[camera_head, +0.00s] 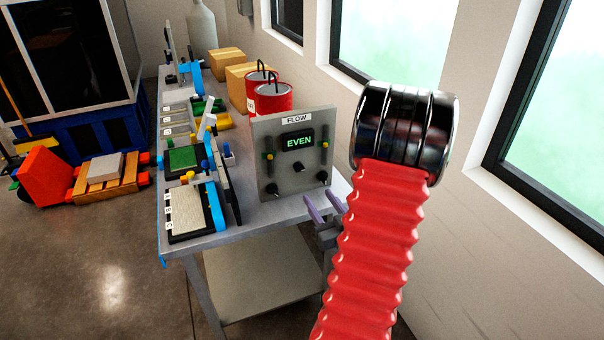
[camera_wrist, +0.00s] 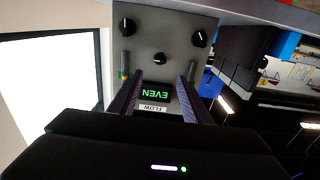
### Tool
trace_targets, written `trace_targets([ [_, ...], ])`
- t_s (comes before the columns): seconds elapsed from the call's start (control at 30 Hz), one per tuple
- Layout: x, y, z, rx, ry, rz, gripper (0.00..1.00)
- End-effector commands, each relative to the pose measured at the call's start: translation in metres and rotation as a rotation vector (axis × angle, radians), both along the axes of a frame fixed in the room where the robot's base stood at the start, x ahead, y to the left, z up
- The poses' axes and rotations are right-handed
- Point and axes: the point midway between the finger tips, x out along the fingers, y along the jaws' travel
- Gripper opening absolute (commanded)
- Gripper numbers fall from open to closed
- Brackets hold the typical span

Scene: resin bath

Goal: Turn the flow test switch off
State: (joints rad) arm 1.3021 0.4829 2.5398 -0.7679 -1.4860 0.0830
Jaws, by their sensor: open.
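The grey FLOW panel (camera_head: 262,133) stands upright on the bench and its display (camera_head: 298,140) reads EVEN in green. Below the display are a middle black knob (camera_head: 299,167), a left knob (camera_head: 272,189) and a right knob (camera_head: 323,177). A vertical slider flanks the display on each side. The wrist view shows the panel (camera_wrist: 160,25) upside down, with the middle knob (camera_wrist: 159,59). No control is legibly labelled as the flow test switch. My gripper (camera_head: 320,195) is open and empty in front of the panel's lower right. In the wrist view, its purple fingers (camera_wrist: 160,77) straddle the display.
Red cans (camera_head: 270,98) and cardboard boxes (camera_head: 204,66) stand behind the panel. Trays and a green-topped fixture (camera_head: 183,158) line the bench's left side. A windowed wall (camera_head: 470,220) runs along the right. Open floor (camera_head: 105,255) lies left of the bench.

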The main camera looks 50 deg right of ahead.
Motion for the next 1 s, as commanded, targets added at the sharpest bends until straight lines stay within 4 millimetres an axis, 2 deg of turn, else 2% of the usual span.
trace_targets([
  [0.27, 0.014, -0.008, 0.0, 0.0, 0.001, 0.003, 0.44],
  [1.0, 0.107, -0.063, 0.0, -0.001, 0.001, 0.003, 0.44],
])
